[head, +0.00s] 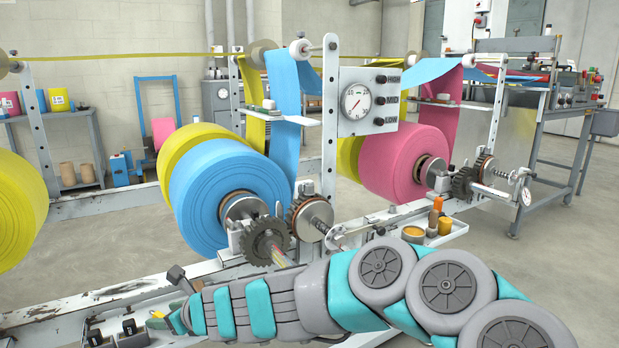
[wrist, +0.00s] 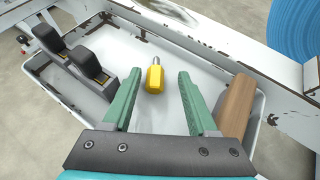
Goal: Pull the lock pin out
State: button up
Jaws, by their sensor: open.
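In the wrist view my gripper (wrist: 161,74) is open. Its two green fingers point into a white tray (wrist: 112,22), one on each side of a small yellow piece (wrist: 154,79) with a short metal tip. The piece appears to lie between the fingertips, with gaps on both sides. I cannot tell whether this piece is the lock pin; no other clear lock pin shows. In the head view my arm reaches to the lower left, and the gripper's fingers are mostly hidden there.
A brown wooden handle (wrist: 235,106) lies close beside the right finger. Black blocks (wrist: 88,64) stand at the tray's left. In the head view, a blue roll (head: 205,190) and a dark gear (head: 266,243) are behind my arm; a pink roll (head: 390,160) stands farther right.

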jog(key=p+v, duration=0.1)
jog(key=v, duration=0.5)
jog(key=shift+d+r, duration=0.2)
jog(key=shift+d, duration=0.05)
jog(key=shift+s+d+r, duration=0.2)
jog(key=shift+s+d, duration=0.15)
jog(key=shift+d, duration=0.1)
